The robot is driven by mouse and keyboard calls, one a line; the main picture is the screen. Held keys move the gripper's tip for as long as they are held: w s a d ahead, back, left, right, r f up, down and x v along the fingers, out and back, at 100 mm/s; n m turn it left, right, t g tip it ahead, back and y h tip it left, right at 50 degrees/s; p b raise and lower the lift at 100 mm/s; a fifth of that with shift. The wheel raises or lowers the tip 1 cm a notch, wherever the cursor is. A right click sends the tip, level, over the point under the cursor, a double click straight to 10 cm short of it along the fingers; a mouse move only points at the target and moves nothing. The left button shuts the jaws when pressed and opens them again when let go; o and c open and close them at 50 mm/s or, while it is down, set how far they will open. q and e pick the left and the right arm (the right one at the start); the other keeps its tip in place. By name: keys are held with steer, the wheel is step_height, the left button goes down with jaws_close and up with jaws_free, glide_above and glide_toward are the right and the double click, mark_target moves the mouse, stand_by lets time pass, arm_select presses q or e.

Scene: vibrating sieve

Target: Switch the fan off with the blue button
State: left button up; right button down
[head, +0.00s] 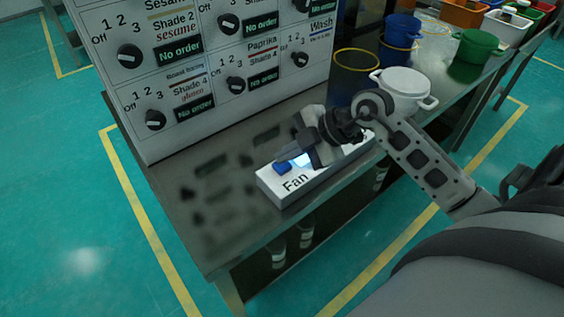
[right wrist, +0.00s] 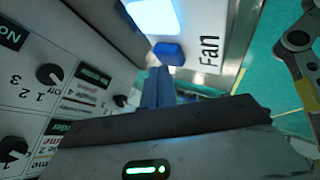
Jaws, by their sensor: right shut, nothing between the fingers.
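The white fan box (head: 284,196), marked "Fan", lies on the metal table in front of the panel. Its blue button (head: 282,169) sits near the box's left end, beside a brightly lit white-blue button (head: 302,160). My right gripper (head: 283,155) is shut and empty, with its fingertips close to the blue button. In the right wrist view the blue button (right wrist: 168,53) shows just beyond the shut fingertips, beside the lit button (right wrist: 152,15). I cannot tell whether the fingertips touch the blue button. My left gripper is not in view.
The panel (head: 180,132) with dials and "No order" displays stands behind the box. A white pot (head: 405,84), blue containers (head: 398,28) and a green pot (head: 476,46) stand farther right. The metal table (head: 205,230) is clear left of the box.

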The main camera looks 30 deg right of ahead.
mark_target(288, 165)
steer(key=shift+f, duration=0.45)
steer(key=shift+r, duration=0.1)
stand_by(0.4)
steer(key=shift+r+p, duration=0.85)
steer(key=shift+p, duration=0.25)
step_height(288, 165, up, 5)
steer(key=p, duration=0.6)
steer(key=shift+s, duration=0.1)
stand_by(0.3)
